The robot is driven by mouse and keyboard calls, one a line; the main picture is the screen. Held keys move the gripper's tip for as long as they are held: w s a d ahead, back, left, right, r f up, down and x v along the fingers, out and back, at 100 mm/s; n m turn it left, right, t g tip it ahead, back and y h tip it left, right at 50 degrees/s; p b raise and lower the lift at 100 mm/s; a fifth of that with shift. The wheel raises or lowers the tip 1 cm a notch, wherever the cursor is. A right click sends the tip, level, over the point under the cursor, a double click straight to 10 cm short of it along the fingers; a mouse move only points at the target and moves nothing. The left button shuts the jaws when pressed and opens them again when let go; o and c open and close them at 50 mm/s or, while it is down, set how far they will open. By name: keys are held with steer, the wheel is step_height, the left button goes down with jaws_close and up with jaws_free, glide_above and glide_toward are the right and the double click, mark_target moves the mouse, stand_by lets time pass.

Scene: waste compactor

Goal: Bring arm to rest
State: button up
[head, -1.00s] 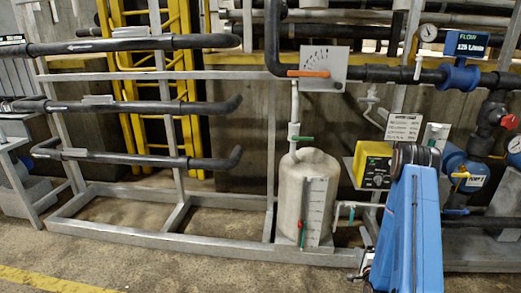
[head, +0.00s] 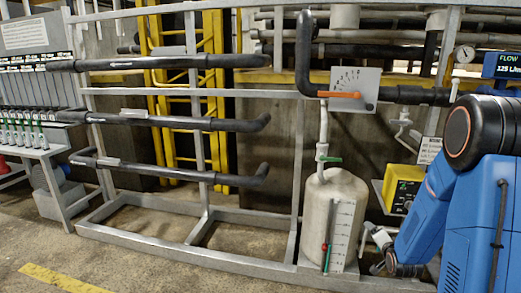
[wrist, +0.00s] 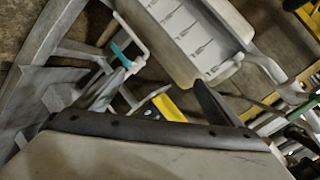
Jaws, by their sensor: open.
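My blue arm (head: 425,215) stands at the right in the head view, bent with its dark elbow joint up and its lower link slanting down to the left. Its lower end is low beside the beige tank (head: 335,195), and I cannot make out the jaws there. In the wrist view my gripper (wrist: 155,98) shows as two dark fingers spread apart, with nothing held between them. The tank's white scale plate (wrist: 195,38) lies beyond the fingers in that view, with a teal handle (wrist: 120,55) to its left.
A grey metal frame (head: 150,240) with dark pipes fills the left and middle. An orange lever (head: 338,94) sits on a dial plate above the tank. A yellow box (head: 402,190) is close behind my arm. A stand with several green-handled items (head: 22,130) is at far left. Floor in front is open.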

steer(key=s+a+r+n+g, duration=0.25)
steer(key=s+a+r, duration=0.25)
steer(key=s+r, duration=0.25)
steer(key=s+a+r+n+g, duration=0.2)
steer(key=s+a+r+n, duration=0.25)
steer(key=s+r, duration=0.3)
steer(key=s+a+r+n+g, duration=0.1)
steer(key=s+a, duration=0.1)
steer(key=s, duration=0.6)
steer(key=s+a+r+n+g+y, duration=0.1)
steer(key=s+a+n, duration=0.1)
steer(key=s, duration=0.7)
steer(key=s+a+r+n+g+y, duration=0.1)
steer(key=s+a+r+n, duration=0.1)
steer(key=s, duration=0.7)
steer(key=shift+a+g, duration=0.35)
steer(key=shift+a, duration=0.55)
steer(key=shift+r, duration=0.1)
